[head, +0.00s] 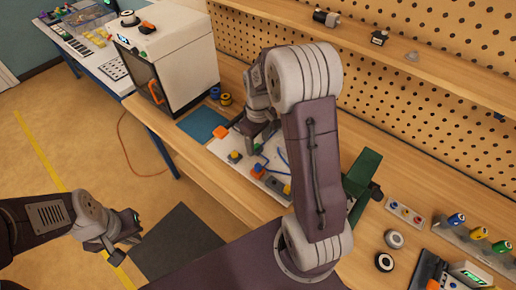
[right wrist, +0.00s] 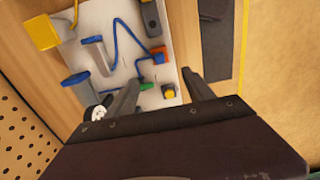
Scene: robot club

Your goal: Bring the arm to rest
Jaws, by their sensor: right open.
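My right arm reaches up and over the workbench in the head view, and its right gripper (head: 256,140) hangs above a white board (head: 272,184) with coloured parts on it. In the right wrist view the right gripper (right wrist: 162,88) has its two fingers apart with nothing held between them. The white board (right wrist: 130,72) lies beyond the fingertips. My left gripper (head: 126,238) hangs at the lower left of the head view, over the floor and clear of the bench. Its jaw gap is too small to make out.
The white board carries an orange block (right wrist: 158,57), a yellow-topped part (right wrist: 168,91) and blue cable. A white box-shaped machine (head: 170,55) stands left on the bench. A green part (head: 362,175) is right of my right arm. A pegboard (head: 400,75) rises behind.

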